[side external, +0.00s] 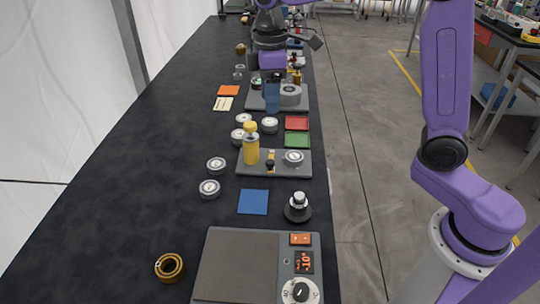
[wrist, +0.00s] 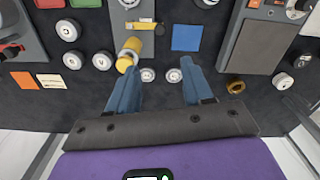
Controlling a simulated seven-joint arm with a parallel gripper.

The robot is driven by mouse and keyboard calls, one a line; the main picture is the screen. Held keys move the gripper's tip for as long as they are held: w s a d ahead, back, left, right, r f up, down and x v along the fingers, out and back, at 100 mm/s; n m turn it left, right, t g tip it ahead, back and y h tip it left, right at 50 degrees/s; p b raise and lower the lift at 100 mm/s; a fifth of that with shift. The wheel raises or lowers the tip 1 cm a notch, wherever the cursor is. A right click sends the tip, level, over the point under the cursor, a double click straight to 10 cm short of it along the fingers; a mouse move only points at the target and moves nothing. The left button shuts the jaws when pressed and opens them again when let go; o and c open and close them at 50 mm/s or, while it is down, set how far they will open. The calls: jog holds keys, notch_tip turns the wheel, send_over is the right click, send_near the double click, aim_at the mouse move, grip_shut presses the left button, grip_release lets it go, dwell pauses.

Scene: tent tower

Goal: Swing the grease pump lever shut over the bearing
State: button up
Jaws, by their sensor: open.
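The grease pump (side external: 251,147) is a yellow bottle-like body standing on a grey plate (side external: 300,170); it also shows in the wrist view (wrist: 128,54). A short yellow lever (wrist: 138,26) with a dark end lies on the plate between pump and bearing, and shows small in the side view (side external: 270,160). The silver bearing (side external: 293,157) sits at the plate's right, uncovered, the lever beside it. My gripper (side external: 272,108) hangs high above the bench, its blue fingers pointing down. In the wrist view my gripper (wrist: 153,82) has its fingers wide apart with nothing between them.
Red (side external: 297,123) and green (side external: 297,140) trays are behind. The bench's left is clear.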

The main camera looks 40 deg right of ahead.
aim_at(270, 161)
notch_tip(270, 161, down, 17)
jog(key=shift+f, duration=0.2)
dwell(0.4)
grip_shut()
